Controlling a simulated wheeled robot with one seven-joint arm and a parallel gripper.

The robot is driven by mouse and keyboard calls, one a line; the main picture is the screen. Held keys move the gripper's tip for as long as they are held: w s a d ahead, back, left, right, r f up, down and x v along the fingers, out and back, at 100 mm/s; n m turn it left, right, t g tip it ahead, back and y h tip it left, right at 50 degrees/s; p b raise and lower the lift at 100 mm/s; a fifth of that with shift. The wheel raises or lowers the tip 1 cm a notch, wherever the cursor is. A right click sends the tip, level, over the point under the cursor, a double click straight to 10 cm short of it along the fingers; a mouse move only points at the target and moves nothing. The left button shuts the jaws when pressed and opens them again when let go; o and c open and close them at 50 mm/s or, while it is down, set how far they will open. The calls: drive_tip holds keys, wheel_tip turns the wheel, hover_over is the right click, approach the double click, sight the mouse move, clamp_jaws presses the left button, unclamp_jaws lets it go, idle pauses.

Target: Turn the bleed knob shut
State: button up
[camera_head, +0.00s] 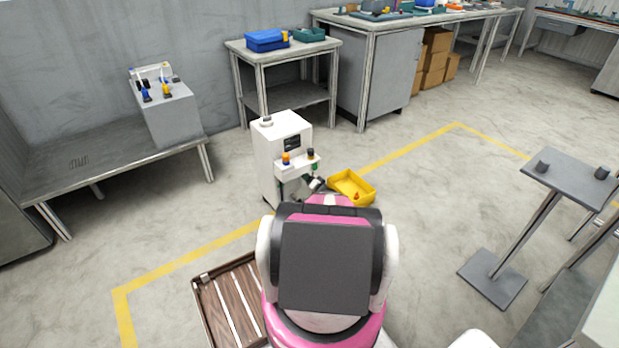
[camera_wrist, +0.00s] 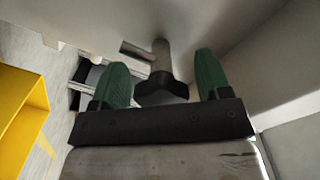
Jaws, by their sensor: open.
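A dark winged knob (camera_wrist: 162,92) on a pale grey stem shows in the middle of the wrist view, likely the bleed knob. My gripper (camera_wrist: 161,68) has its two green fingers apart, one on each side of the knob. Gaps show between the knob and both fingers, so it is not clamped. In the head view, my gripper is low at the front of a white cabinet (camera_head: 268,155), largely hidden by my own arm. I cannot make out the winged knob there.
A small shelf on the cabinet front carries an orange-topped knob (camera_head: 287,158) and a dark-topped one (camera_head: 310,153). A yellow bin (camera_head: 352,197) stands right of the cabinet; its wall (camera_wrist: 38,92) shows in the wrist view. A wooden pallet (camera_head: 205,310) lies at lower left.

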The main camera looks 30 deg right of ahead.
drive_tip(key=c, duration=0.9)
drive_tip(key=shift+m, duration=0.3)
drive_tip(key=m, duration=0.4)
drive_tip(key=shift+m, duration=0.4)
drive_tip(key=m, duration=0.4)
drive_tip(key=shift+r, duration=0.1)
drive_tip(key=m, duration=0.7)
drive_tip(key=shift+m, duration=0.3)
drive_tip(key=m, duration=0.6)
drive_tip(key=shift+m, duration=0.4)
